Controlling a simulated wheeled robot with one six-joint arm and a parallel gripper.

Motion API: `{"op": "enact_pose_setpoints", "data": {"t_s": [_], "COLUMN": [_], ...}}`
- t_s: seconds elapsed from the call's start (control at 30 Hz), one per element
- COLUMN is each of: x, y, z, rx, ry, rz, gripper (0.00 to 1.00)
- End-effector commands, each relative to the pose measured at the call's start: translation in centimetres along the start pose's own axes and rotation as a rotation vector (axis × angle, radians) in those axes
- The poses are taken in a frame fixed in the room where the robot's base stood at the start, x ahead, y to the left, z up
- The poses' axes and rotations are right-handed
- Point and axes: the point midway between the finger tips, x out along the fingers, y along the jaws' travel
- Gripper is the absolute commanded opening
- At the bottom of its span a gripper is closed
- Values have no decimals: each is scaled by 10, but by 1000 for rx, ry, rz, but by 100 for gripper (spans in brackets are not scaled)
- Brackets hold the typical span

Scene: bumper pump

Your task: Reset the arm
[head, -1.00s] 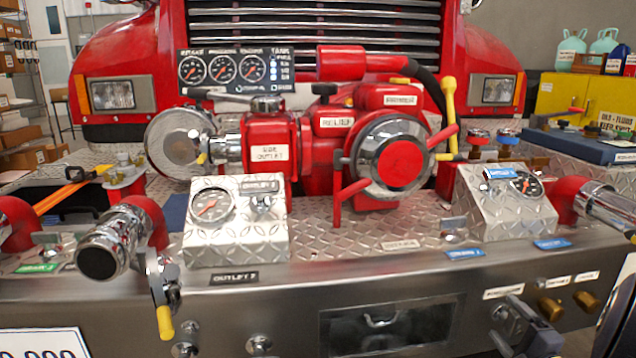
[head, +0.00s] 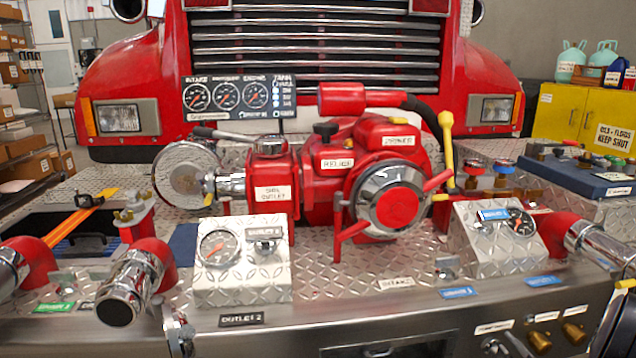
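My gripper and arm are not recognisable in the head view. The red pump (head: 325,185) stands in the middle of the diamond-plate bumper deck (head: 340,285). A chrome intake with a red centre (head: 392,205) is on its front right. A hose with a yellow handle (head: 446,150) curves over its right side. The black gauge panel (head: 238,97) stands behind it at the left.
A sloped metal box with a gauge (head: 240,262) stands front left, another (head: 492,238) front right. Red elbows with chrome outlets (head: 128,290) jut toward me at the left, and one (head: 590,245) at the right. A yellow cabinet (head: 575,115) stands behind at right.

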Motion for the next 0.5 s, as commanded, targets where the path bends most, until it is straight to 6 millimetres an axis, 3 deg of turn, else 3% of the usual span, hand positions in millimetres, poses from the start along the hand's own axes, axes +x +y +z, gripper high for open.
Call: {"op": "enact_pose_setpoints", "data": {"t_s": [0.5], "x": [0], "y": [-5], "z": [3], "rx": [288], "ry": [1], "rz": [0], "gripper": [80]}}
